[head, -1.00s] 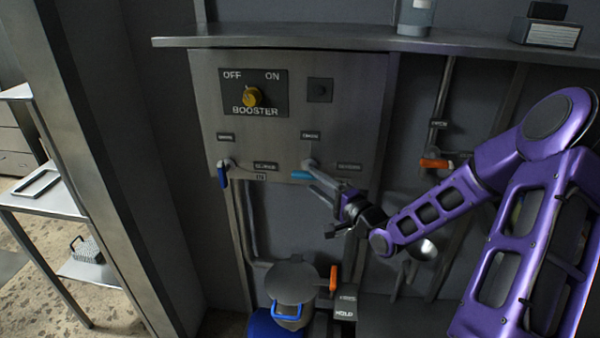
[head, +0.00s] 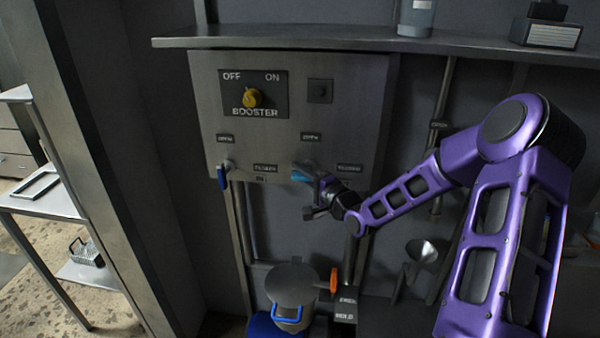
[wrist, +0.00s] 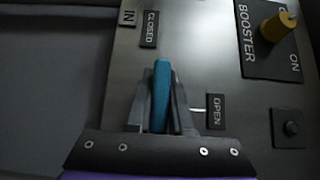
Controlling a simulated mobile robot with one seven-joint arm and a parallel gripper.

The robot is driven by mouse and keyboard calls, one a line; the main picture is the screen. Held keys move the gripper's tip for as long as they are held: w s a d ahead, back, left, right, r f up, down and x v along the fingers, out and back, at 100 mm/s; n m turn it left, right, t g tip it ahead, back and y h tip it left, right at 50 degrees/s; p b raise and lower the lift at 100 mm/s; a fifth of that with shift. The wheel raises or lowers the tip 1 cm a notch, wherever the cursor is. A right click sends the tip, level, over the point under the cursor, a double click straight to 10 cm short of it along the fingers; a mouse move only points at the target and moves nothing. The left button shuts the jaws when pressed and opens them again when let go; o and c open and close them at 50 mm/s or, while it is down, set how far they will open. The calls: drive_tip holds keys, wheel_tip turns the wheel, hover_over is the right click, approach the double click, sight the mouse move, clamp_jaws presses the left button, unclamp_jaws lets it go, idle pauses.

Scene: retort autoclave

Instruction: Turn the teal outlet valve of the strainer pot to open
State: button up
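The teal outlet valve handle (head: 303,173) is on the metal panel, under the upper OPEN label (head: 310,136). In the head view it lies roughly sideways, its free end to the left, partly hidden by my gripper (head: 315,188). In the wrist view the teal handle (wrist: 162,95) stands between my two fingers (wrist: 162,100), which are close along both its sides with almost no gap. My gripper looks shut on it. In that view the OPEN label (wrist: 216,112) is right of the handle. The handle's pivot is hidden.
A navy handle (head: 222,178) hangs down left of the teal one. A yellow booster knob (head: 253,97) and a small black button (head: 320,91) are above. A shelf (head: 300,37) overhangs the panel. A lidded pot (head: 291,285) and an orange handle (head: 334,280) are below.

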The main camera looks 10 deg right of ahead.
clamp_jaws()
drive_tip(key=shift+p, duration=0.35)
drive_tip(key=n+g+h, duration=0.2)
drive_tip(key=n+h, duration=0.1)
drive_tip(key=d+f+n+g+h, duration=0.1)
drive_tip(key=n+g+h, duration=0.2)
drive_tip(key=h, duration=0.1)
drive_tip(key=n+g+h, duration=0.2)
drive_tip(key=h, duration=0.1)
drive_tip(key=shift+s+d+f+n+h+b, duration=0.3)
drive_tip(key=shift+d+f+n+b, duration=0.05)
drive_tip(key=shift+d+f+n, duration=0.05)
idle(0.9)
drive_tip(key=shift+d+f+h+p, duration=0.1)
drive_tip(key=shift+d+h+p, duration=0.05)
drive_tip(key=shift+h+p, duration=0.15)
idle(0.5)
